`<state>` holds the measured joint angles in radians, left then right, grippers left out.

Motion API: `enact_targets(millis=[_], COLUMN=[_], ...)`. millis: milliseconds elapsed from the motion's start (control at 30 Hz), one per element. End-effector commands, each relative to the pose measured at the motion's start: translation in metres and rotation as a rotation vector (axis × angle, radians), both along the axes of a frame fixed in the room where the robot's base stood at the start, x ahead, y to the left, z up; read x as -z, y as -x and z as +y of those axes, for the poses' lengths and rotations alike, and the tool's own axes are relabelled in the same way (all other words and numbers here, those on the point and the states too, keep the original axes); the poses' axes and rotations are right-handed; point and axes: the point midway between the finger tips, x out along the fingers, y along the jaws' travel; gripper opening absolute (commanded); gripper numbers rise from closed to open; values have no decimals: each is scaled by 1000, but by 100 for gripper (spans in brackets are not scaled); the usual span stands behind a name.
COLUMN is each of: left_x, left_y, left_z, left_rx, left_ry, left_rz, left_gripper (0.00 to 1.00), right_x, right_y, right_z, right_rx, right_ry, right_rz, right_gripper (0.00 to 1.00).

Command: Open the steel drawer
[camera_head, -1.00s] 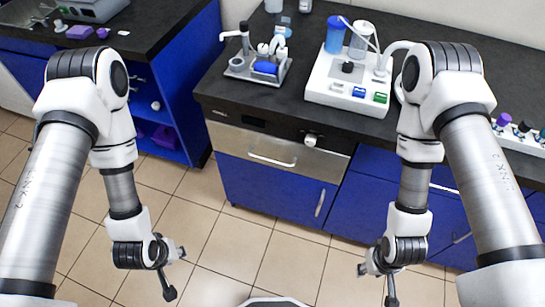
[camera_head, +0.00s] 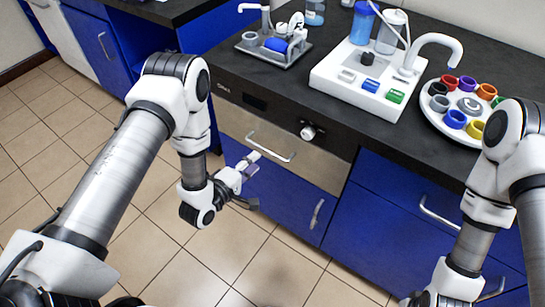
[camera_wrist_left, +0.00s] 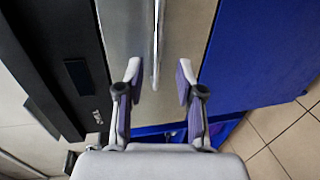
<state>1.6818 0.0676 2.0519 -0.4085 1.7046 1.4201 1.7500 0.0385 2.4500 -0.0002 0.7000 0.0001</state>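The steel drawer (camera_head: 318,167) is in the front of the black-topped bench and looks shut. Its bar handle (camera_head: 271,147) runs across the upper part of the steel front. My left gripper (camera_head: 252,163) is open at the handle's left end, just in front of the drawer. In the left wrist view, the handle (camera_wrist_left: 157,40) runs down between the two spread fingers of my left gripper (camera_wrist_left: 158,72), with steel drawer face (camera_wrist_left: 126,35) behind it. The fingers do not visibly touch the bar. My right gripper is below the picture's bottom edge.
The bench top carries a white bioreactor base (camera_head: 340,75) and a round tray of coloured cups (camera_head: 432,118). The tiled floor is clear.

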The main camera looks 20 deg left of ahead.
Motion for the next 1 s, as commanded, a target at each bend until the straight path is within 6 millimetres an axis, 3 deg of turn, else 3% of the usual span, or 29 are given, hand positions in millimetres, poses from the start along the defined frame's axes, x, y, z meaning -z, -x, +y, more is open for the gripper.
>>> enact_targets(millis=[400, 667, 800, 1000], left_x=[12, 13, 13, 13], left_y=[-63, -67, -67, -67], left_z=[-24, -25, -25, -25], left_rx=[2, 0, 0, 0], left_ry=[-3, -3, -3, -3], left_rz=[-1, 1, 1, 1], left_gripper=[37, 37, 0, 0], right_x=[3, 3, 3, 3], right_y=[0, 0, 0, 0], right_z=[0, 0, 0, 0], right_rx=[1, 1, 2, 2], right_ry=[0, 0, 0, 0], right_rz=[0, 0, 0, 0], right_gripper=[40, 40, 40, 40])
